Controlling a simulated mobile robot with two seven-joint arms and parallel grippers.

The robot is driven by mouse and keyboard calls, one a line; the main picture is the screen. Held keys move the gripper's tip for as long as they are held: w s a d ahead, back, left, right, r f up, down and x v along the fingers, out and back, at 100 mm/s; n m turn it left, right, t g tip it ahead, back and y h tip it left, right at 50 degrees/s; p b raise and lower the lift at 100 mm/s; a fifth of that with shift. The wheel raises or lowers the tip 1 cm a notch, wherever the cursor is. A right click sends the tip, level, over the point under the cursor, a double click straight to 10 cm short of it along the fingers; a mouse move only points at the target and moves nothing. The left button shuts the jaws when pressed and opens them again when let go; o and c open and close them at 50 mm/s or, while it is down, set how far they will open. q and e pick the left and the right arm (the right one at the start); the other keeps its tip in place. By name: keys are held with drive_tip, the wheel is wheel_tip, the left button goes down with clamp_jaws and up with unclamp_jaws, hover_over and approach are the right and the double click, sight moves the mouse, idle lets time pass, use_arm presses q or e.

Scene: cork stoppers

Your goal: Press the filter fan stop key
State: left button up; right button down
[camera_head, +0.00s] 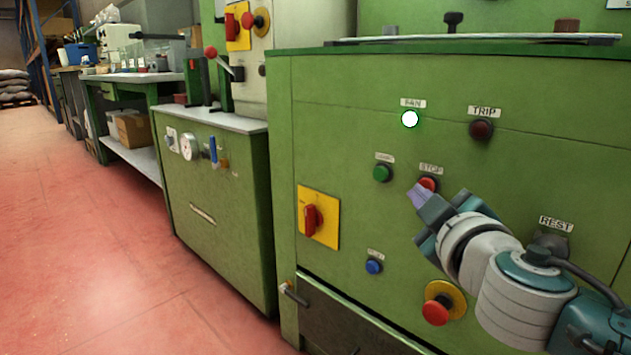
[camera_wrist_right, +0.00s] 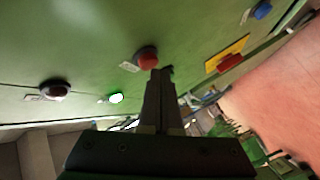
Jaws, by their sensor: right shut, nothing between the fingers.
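The red stop key (camera_head: 428,184) sits under a STOP label on the green machine front. It also shows in the right wrist view (camera_wrist_right: 147,57), just left of the fingertips. My right gripper (camera_head: 416,195) is shut and empty, its tips close to the lower left of the stop key. I cannot tell whether they touch it. The green key (camera_head: 382,173) is to the left. The fan lamp (camera_head: 410,119) above glows white and also shows in the right wrist view (camera_wrist_right: 116,98). My left gripper is not in view.
A dark red trip lamp (camera_head: 481,129) is at upper right. A blue button (camera_head: 374,266), a red emergency knob on yellow (camera_head: 437,308) and a red rotary switch (camera_head: 312,218) are lower on the panel. Open red floor (camera_head: 90,230) lies left.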

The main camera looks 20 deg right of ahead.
drive_tip(key=shift+w+d, duration=0.15)
drive_tip(key=shift+d, duration=0.25)
idle(0.4)
drive_tip(key=shift+a, duration=0.1)
drive_tip(key=shift+s+a, duration=0.35)
drive_tip(key=shift+a, duration=0.3)
drive_tip(key=shift+s+a, duration=0.3)
drive_tip(key=shift+a, duration=0.5)
drive_tip(key=shift+s+a, duration=0.35)
drive_tip(key=shift+a, duration=0.4)
drive_tip(key=shift+s+a, duration=0.3)
drive_tip(key=shift+a, duration=0.5)
drive_tip(key=shift+r, duration=0.1)
